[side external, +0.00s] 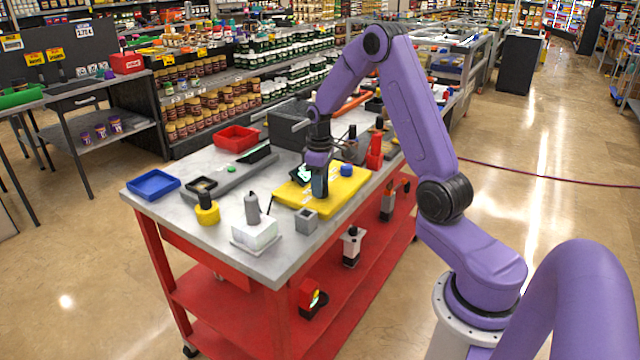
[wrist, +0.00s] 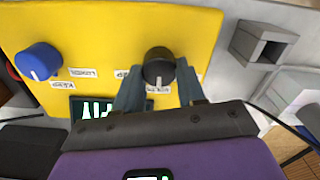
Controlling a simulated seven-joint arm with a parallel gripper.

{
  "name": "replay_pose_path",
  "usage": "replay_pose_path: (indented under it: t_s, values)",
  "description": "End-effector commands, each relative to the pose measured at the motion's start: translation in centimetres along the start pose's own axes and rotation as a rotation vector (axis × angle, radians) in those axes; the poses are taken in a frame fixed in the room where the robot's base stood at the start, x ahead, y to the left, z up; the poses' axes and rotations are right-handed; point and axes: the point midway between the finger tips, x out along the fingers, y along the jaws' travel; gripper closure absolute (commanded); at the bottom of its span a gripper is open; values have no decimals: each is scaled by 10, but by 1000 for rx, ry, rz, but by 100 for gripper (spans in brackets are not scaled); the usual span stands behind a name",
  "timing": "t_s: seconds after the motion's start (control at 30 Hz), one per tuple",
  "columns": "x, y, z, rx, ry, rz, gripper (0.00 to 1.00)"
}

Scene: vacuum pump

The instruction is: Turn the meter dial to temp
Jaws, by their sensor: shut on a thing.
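A yellow panel (wrist: 100,25) lies on the bench; it also shows in the side view (side external: 350,189). A dark round dial (wrist: 158,60) with a white pointer mark stands on it. The mark points toward the bottom of the wrist view. My gripper (wrist: 160,78) is shut on this dial, one finger on each side; in the side view my gripper (side external: 319,184) points down over the panel. White labels sit around the dial, partly hidden by the fingers and too small to read. A dark screen (wrist: 90,108) with pale green digits is partly hidden by my gripper.
A blue knob (wrist: 38,61) with labels stands left on the panel. A grey square block (side external: 306,221) and a white box (side external: 254,234) lie near the bench's front. A blue tray (side external: 153,185) and a red tray (side external: 236,139) sit to the left.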

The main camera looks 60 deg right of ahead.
Motion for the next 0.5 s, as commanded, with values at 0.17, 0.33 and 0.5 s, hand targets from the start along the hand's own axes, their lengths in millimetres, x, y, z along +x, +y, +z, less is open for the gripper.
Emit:
replay_pose_path:
  t_s: [0.17, 0.33, 0.5]
  values:
    - [-1, 0, -1, 168, 2, 1, 91]
    - [-1, 1, -1, 330, 3, 1, 91]
    - [-1, 2, -1, 490, 3, 1, 91]
